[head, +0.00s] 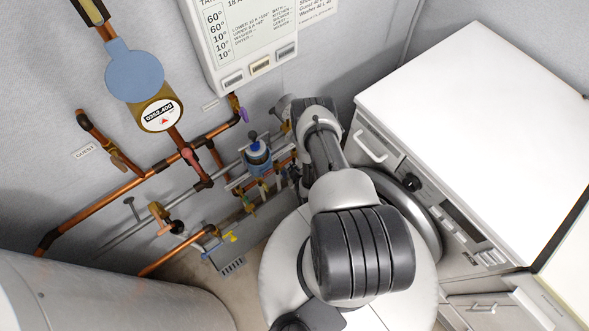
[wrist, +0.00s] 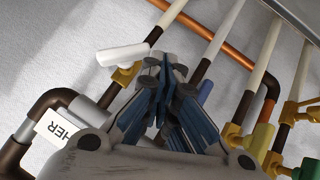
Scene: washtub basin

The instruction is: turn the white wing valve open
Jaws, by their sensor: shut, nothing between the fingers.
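The white wing valve (wrist: 122,54) shows in the wrist view at upper left of my fingertips. Its pale wing lies roughly level, on a brass body on a dark and white pipe. My gripper (wrist: 163,68) is shut and empty, its blue-padded fingers together. The fingertips appear just right of the wing's right end; I cannot tell whether they touch it. In the head view my arm reaches to the wall pipes, and I cannot make out the white wing there.
A labelled dark pipe elbow (wrist: 50,100) is left of my gripper. Brass valves (wrist: 262,140) and several pipes crowd the right. In the head view, a white appliance (head: 470,110) stands right of my arm, and a blue-topped meter (head: 135,72) hangs upper left.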

